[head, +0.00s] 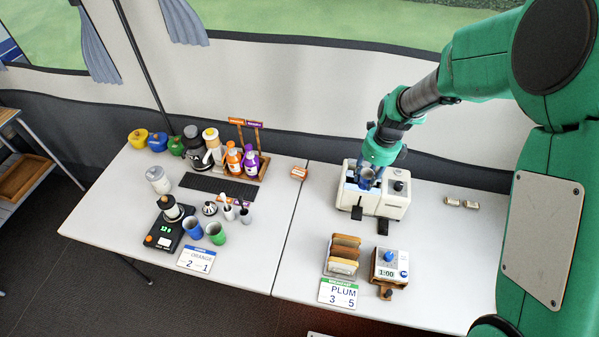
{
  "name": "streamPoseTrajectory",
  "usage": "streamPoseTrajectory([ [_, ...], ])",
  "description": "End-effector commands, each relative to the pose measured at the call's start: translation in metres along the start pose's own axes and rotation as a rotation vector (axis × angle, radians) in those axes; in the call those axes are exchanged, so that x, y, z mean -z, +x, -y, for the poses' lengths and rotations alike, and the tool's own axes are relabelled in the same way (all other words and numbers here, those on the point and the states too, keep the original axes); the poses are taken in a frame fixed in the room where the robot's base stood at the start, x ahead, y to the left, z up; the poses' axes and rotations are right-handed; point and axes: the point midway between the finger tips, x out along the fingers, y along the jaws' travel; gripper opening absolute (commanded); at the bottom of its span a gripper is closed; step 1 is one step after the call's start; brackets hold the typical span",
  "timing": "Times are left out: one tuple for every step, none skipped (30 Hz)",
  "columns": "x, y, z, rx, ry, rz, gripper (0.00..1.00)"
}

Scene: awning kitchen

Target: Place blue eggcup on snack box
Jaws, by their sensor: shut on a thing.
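My gripper (368,182) is at the white two-slot appliance (380,205), at or just above its top left part. It is shut on a small blue thing (366,173), which looks like the blue eggcup, though the fingers partly hide it. A small orange-and-white box (298,172), which may be the snack box, lies near the back of the table, left of the appliance and apart from my gripper. A blue cup (192,228) and a green cup (215,233) stand at the left table's front.
Orange and purple bottles (234,160) stand in a wooden tray at the back left. A rack of bread slices (342,256) and a blue-knobbed timer (390,266) stand in front of the appliance. Two small wrapped things (462,203) lie right. The table between the box and rack is clear.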

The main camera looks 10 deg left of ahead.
Motion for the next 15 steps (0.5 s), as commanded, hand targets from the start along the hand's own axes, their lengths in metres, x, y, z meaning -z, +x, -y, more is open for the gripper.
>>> streamPoseTrajectory([
  [-0.017,0.002,-0.005,-0.002,-0.027,0.000,0.07],
  [-0.026,0.004,-0.008,-0.004,-0.041,-0.001,0.07],
  [-0.037,0.005,-0.012,-0.006,-0.060,-0.001,0.07],
  [-0.046,0.006,-0.016,-0.008,-0.074,-0.002,0.07],
  [-0.055,0.007,-0.019,-0.009,-0.089,-0.002,0.07],
  [-0.067,0.009,-0.024,-0.012,-0.107,-0.003,0.07],
  [-0.075,0.011,-0.028,-0.013,-0.121,-0.003,0.07],
  [-0.083,0.012,-0.031,-0.014,-0.134,-0.003,0.07],
  [-0.094,0.013,-0.036,-0.015,-0.152,-0.004,0.07],
  [-0.101,0.014,-0.040,-0.017,-0.163,-0.004,0.07],
  [-0.108,0.015,-0.044,-0.018,-0.175,-0.005,0.07],
  [-0.116,0.017,-0.048,-0.020,-0.189,-0.006,0.07],
  [-0.122,0.018,-0.052,-0.021,-0.199,-0.006,0.07],
  [-0.128,0.018,-0.055,-0.022,-0.209,-0.007,0.07],
  [-0.135,0.019,-0.059,-0.024,-0.220,-0.007,0.07],
])
